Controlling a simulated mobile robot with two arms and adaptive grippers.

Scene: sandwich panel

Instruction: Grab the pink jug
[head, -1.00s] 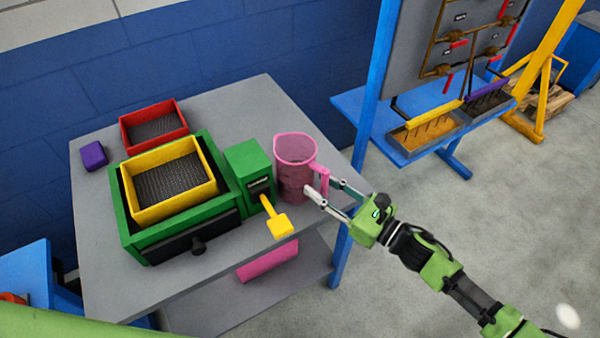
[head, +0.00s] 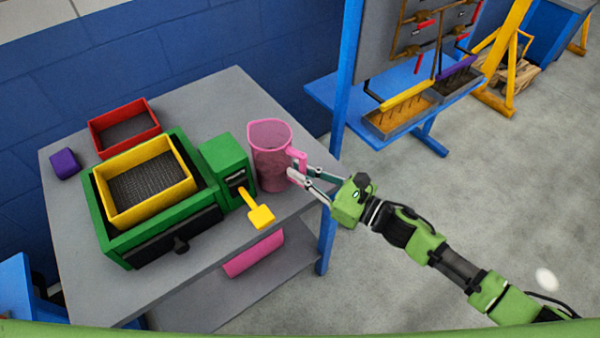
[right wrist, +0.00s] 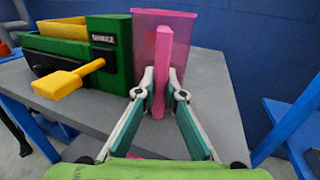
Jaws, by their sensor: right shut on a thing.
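The pink jug (head: 268,158) stands upright near the right edge of the grey table, its handle facing right. It is translucent in the right wrist view (right wrist: 150,45), with the solid pink handle (right wrist: 164,70) in front. My right gripper (head: 300,172) reaches in from the right and is shut on the handle, one finger on each side, as the right wrist view (right wrist: 161,85) also shows. The jug appears to rest on the table. My left gripper is not in view.
The grey table (head: 70,230) also holds a green machine (head: 225,160) with a yellow lever (head: 260,215), close left of the jug. A yellow bin (head: 115,212), red bin (head: 95,140) and purple block (head: 65,163) stand farther left. A blue frame (head: 345,80) stands behind right.

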